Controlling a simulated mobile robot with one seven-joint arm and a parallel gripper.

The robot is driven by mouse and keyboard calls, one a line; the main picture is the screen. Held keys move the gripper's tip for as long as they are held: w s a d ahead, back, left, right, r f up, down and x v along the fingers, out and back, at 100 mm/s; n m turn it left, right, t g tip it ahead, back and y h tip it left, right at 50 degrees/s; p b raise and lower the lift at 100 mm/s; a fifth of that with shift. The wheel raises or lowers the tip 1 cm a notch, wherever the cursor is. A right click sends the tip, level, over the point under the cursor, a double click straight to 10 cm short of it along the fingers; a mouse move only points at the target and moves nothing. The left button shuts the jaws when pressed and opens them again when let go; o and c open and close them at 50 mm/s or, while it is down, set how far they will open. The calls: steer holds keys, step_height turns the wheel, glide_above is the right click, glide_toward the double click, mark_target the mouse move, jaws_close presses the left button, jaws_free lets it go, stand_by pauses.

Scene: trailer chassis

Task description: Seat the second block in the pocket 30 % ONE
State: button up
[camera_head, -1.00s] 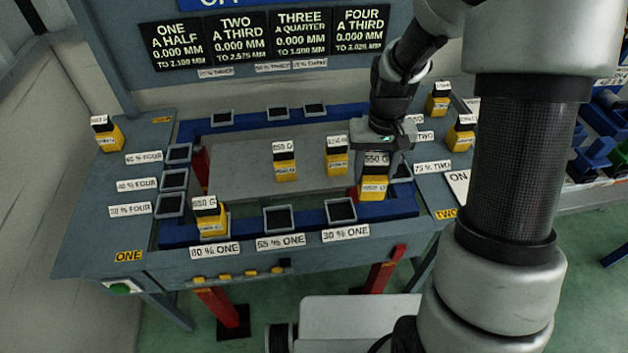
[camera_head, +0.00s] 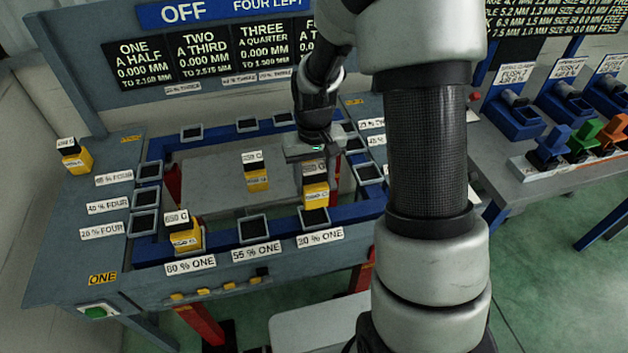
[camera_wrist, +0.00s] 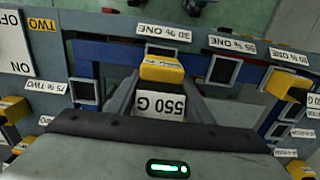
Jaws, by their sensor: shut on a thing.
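My gripper (camera_head: 316,168) is shut on a yellow block with a black upper part and a white 550 G label (camera_head: 316,196). The same block (camera_wrist: 162,72) shows upright between the fingers in the wrist view. Another yellow block (camera_head: 186,240) stands at the 80 % ONE pocket. The 55 % ONE pocket (camera_head: 252,229) between them is empty.
Another block (camera_head: 257,180) stands on the grey centre plate (camera_head: 212,185), and one (camera_head: 75,158) on the left table. Empty pockets line the left side (camera_head: 146,197). A rack with coloured parts (camera_head: 552,147) stands at the right.

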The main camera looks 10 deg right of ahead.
mark_target(314, 196)
steer(key=shift+f+b, duration=1.9)
steer(key=shift+f, duration=0.8)
steer(key=shift+f+b, duration=1.1)
steer(key=shift+f, duration=0.15)
steer(key=o, duration=1.6)
step_height(314, 196, up, 17)
steer(key=shift+r+p, duration=0.2)
steer(key=shift+p, duration=0.5)
